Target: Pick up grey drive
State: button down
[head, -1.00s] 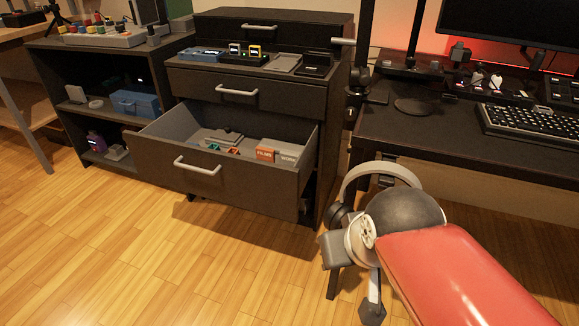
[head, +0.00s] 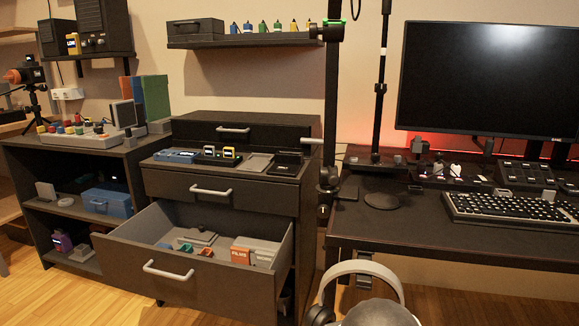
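A grey box-shaped piece (head: 263,259), which may be the grey drive, lies in the open lower drawer (head: 165,273) of the dark cabinet. It sits at the drawer's right side, beside an orange-fronted box marked FILMS (head: 240,256). The front drawer wall stands in front of them and partly hides them. My gripper is not visible now. Only a dark rounded part, apparently of my arm, shows at the bottom edge, right of the cabinet.
Small coloured pieces (head: 185,248) and a flat grey item (head: 200,237) also lie in the drawer. Headphones (head: 366,269) hang at the desk's (head: 400,238) front left. A blue case (head: 107,202) rests on the left shelf. Wood floor shows at lower left.

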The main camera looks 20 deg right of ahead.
aim_at(263, 259)
jog(key=i+j+z, duration=0.15)
jog(key=i, duration=0.3)
jog(key=i+j+z, duration=0.1)
jog(key=i+j, duration=0.2)
jog(key=i, duration=0.1)
